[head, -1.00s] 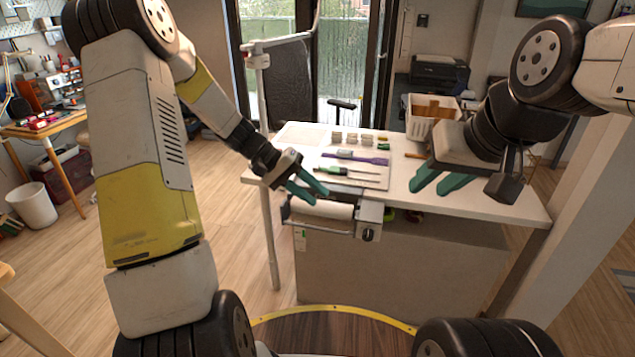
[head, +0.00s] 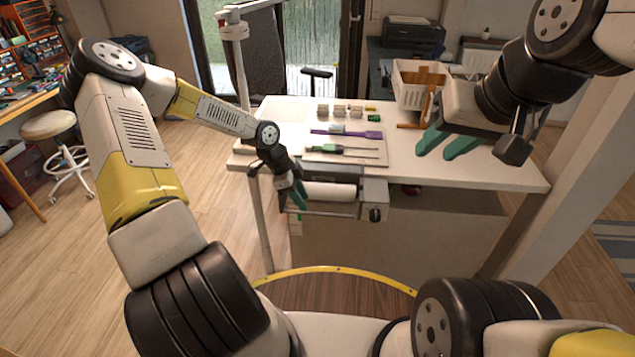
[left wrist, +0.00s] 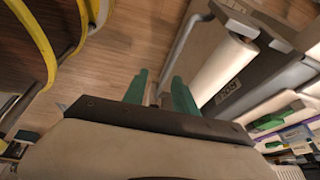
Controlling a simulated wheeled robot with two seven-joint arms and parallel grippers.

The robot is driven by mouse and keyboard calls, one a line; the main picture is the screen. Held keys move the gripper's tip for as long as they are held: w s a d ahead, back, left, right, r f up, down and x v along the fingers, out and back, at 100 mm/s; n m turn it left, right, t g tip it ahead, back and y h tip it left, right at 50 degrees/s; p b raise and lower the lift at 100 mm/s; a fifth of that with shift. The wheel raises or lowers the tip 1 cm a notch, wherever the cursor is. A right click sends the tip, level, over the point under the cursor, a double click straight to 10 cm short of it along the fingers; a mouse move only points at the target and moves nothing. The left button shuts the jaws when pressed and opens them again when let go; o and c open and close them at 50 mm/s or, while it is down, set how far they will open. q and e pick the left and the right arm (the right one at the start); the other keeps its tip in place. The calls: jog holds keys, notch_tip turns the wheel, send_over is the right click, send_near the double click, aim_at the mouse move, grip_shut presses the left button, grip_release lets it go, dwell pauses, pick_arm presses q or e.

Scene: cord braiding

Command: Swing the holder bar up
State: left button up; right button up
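The holder bar (head: 335,213) is a thin grey bar running low along the front of a white roll (head: 330,192) at the table's front edge. In the left wrist view, the bar (left wrist: 184,42) runs beside the roll (left wrist: 224,70) toward the space between my left fingers. My left gripper (head: 292,202) points down at the bar's left end, its green fingers apart; it also shows in the left wrist view (left wrist: 160,92). Whether it touches the bar is unclear. My right gripper (head: 442,148) is open and empty above the table's right part.
The white table (head: 470,175) carries a board with a purple tool (head: 350,133), a green-handled tool (head: 325,149) and several small spools (head: 340,111). A white basket (head: 408,90) stands at the back right. A grey post (head: 240,75) rises at the table's left.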

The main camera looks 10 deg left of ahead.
aim_at(316, 213)
pick_arm(q)
jog(key=shift+m+t, duration=0.3)
jog(key=shift+m, duration=0.2)
jog(key=x, duration=0.2)
jog(key=w+x, duration=0.1)
jog(key=x, duration=0.5)
jog(key=shift+w+r, duration=0.1)
jog(key=shift+w, duration=0.3)
grip_shut()
